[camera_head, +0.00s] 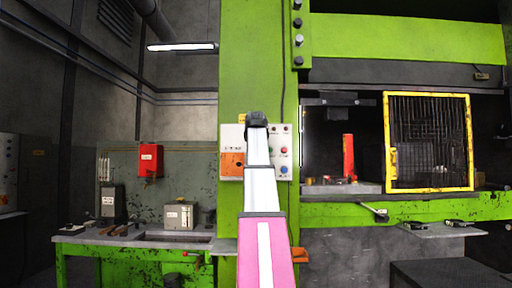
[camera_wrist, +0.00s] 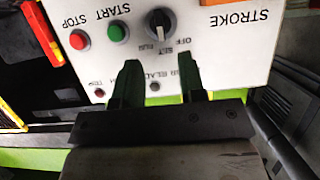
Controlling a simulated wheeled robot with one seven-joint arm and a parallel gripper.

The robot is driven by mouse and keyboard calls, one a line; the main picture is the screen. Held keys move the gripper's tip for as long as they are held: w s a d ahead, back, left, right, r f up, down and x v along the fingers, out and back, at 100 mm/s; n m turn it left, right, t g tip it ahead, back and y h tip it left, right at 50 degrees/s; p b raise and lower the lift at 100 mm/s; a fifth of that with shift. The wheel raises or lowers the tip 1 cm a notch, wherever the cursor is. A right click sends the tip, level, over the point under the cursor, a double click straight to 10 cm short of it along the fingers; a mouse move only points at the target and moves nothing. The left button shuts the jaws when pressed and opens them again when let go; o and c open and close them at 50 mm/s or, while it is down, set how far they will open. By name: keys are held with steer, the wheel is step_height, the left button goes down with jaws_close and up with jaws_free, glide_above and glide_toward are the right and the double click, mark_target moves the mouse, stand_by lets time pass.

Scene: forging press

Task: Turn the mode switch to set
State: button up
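The mode switch (camera_wrist: 159,24) is a round black knob with a pale mark, on a white control panel (camera_head: 280,147). The wrist view shows the panel upside down, with OFF, SET and RUN lettered beside the knob. I cannot tell for certain which label the knob points to. My gripper (camera_wrist: 158,64) is open; its two dark green fingers are spread with nothing between them. In the picture the fingertips lie below the knob and apart from it. In the head view my gripper (camera_head: 257,119) is at the panel, and my arm hides the switch.
In the wrist view, a green START button (camera_wrist: 117,31) and a red STOP button (camera_wrist: 79,40) sit left of the knob. An orange plate (camera_head: 231,164) is on the panel. The press has a yellow mesh guard (camera_head: 428,142) at right; a green workbench (camera_head: 130,240) stands at left.

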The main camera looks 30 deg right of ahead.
steer(key=shift+v, duration=1)
